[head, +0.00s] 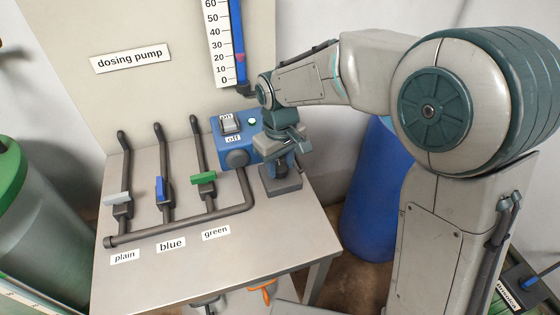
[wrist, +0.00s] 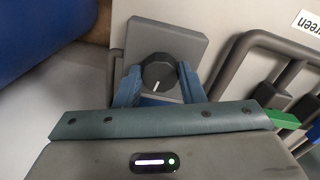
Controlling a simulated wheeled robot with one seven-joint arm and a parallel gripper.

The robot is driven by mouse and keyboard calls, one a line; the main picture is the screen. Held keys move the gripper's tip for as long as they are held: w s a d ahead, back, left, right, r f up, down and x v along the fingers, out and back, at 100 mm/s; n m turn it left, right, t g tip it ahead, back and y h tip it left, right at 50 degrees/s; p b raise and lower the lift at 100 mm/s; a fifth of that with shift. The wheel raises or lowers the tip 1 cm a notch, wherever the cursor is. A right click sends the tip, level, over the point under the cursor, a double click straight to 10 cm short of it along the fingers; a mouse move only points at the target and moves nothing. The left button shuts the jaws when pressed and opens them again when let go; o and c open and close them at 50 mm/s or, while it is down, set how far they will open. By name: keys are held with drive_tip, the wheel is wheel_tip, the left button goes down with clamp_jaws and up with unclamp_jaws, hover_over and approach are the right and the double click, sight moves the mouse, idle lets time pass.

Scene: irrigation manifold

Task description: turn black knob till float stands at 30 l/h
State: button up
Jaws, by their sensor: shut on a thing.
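The black knob (wrist: 158,75) sits on a grey block (wrist: 185,47), its white pointer line towards the bottom of the wrist view. My gripper (wrist: 158,84) is shut on the knob, one blue-grey finger on each side. In the head view my gripper (head: 282,160) reaches down over the grey block (head: 283,182) and largely hides the knob. The flow scale (head: 222,45) stands on the back panel, with a blue tube beside it. The pink float (head: 239,57) stands near the 20 mark, below 30.
A blue dosing pump (head: 219,138) with an on/off switch and lit green lamp stands close left of my gripper. Pipes with a grey lever (head: 117,198), a blue lever (head: 159,188) and a green lever (head: 204,179) lie further left. A blue barrel (head: 372,205) stands right of the table.

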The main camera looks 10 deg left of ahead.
sight(282, 168)
drive_tip(key=n+p, duration=0.1)
drive_tip(key=n, duration=0.5)
drive_tip(key=shift+w+r, duration=0.1)
drive_tip(key=shift+n, duration=0.4)
drive_tip(key=o, duration=1)
drive_tip(key=shift+d, duration=0.1)
wheel_tip(282, 168, up, 14)
drive_tip(key=shift+d, duration=0.1)
